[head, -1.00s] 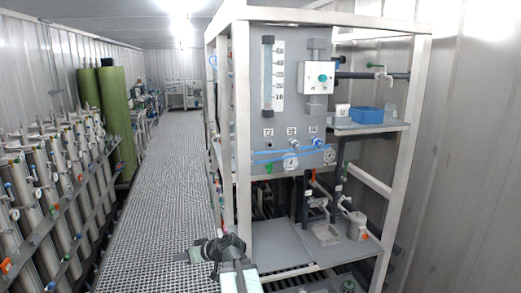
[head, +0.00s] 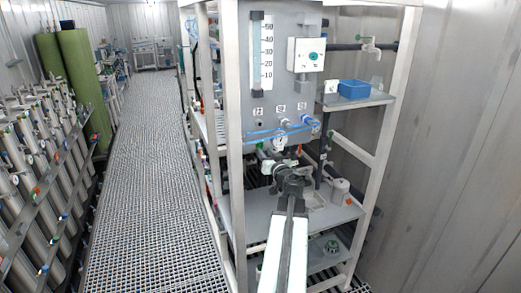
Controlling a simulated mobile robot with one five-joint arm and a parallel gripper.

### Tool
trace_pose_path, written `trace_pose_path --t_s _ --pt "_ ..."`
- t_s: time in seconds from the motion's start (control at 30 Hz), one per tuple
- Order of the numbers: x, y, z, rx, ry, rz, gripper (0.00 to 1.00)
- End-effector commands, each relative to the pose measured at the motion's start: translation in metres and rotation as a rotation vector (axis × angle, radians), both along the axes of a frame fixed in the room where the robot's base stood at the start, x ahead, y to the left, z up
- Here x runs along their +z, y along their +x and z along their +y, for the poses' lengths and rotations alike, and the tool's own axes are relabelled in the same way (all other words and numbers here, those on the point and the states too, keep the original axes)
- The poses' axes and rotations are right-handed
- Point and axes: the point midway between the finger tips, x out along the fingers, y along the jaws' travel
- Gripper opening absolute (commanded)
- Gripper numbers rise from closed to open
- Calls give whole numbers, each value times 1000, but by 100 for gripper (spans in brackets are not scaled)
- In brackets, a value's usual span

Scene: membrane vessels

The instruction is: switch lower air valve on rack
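The rack (head: 235,150) has a grey panel (head: 277,98) with a level gauge at its upper left. Two small valves or fittings sit low on the panel: a pale one (head: 283,123) and a blue one (head: 307,121). Blue tubing and a round gauge (head: 279,142) are just below them. I cannot tell which fitting is the lower air valve. My gripper (head: 290,172) is in front of the rack, just below the panel, and hides part of the piping behind it. Its fingers point away from me, and their opening is unclear. I cannot tell whether it touches anything.
A light upright post (head: 233,200) stands left of my arm. A grey shelf (head: 335,218) lies below my gripper. A blue box (head: 354,89) sits on a shelf at right. Membrane vessels (head: 57,190) line the left side, and the grating walkway (head: 150,170) is clear.

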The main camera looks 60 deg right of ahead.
Motion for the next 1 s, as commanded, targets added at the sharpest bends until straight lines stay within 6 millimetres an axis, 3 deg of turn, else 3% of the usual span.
trace_pose_path --t_s 0.2,0.43,0.57,1.0 --pt "0 27 -20 1 0 1 34" --pt "0 28 -19 1 0 1 34" --pt "0 28 -19 1 0 1 0" --pt "0 28 -19 2 43 -31 0"
